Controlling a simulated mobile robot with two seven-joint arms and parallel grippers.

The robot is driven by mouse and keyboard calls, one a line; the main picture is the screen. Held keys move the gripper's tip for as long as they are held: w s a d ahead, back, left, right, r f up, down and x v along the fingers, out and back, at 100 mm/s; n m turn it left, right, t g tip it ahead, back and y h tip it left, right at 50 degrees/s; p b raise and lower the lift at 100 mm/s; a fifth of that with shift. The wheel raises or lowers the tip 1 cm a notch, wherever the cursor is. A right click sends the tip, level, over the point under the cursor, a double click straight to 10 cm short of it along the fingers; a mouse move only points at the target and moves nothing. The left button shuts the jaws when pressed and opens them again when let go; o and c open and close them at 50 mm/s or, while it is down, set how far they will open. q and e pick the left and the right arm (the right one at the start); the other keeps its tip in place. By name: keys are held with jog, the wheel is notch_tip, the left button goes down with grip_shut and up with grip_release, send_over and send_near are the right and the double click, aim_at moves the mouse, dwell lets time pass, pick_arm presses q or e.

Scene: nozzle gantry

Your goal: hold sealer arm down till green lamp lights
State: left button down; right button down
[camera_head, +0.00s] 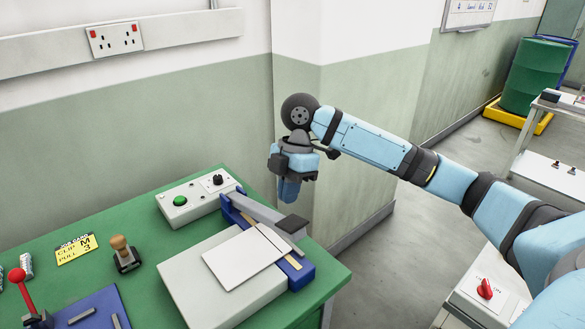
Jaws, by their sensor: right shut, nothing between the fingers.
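The arm is raised at that end, with a gap above the base. A white sheet (240,258) lies on the light grey block, its edge at the sealing strip. A grey control box (200,203) behind carries a green lamp (180,201); I cannot tell if it is lit. My right gripper (288,198) is shut and empty, pointing down above and behind the black pad, seemingly apart from it. My left gripper is not in view.
The green table (140,206) also holds a wooden-knobbed stamp (124,254), a yellow card (76,249), a red-knobbed lever (22,284) and a blue tray (92,307). A wall corner (300,120) stands close behind my right gripper. A red switch (485,289) is at lower right.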

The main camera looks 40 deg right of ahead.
aim_at(289, 224)
jog(key=shift+s+f, duration=0.2)
jog(key=shift+f, duration=0.45)
jog(key=shift+s+f, duration=0.2)
jog(key=shift+f, duration=0.5)
jog(key=shift+s+f, duration=0.2)
jog(key=shift+f, duration=0.45)
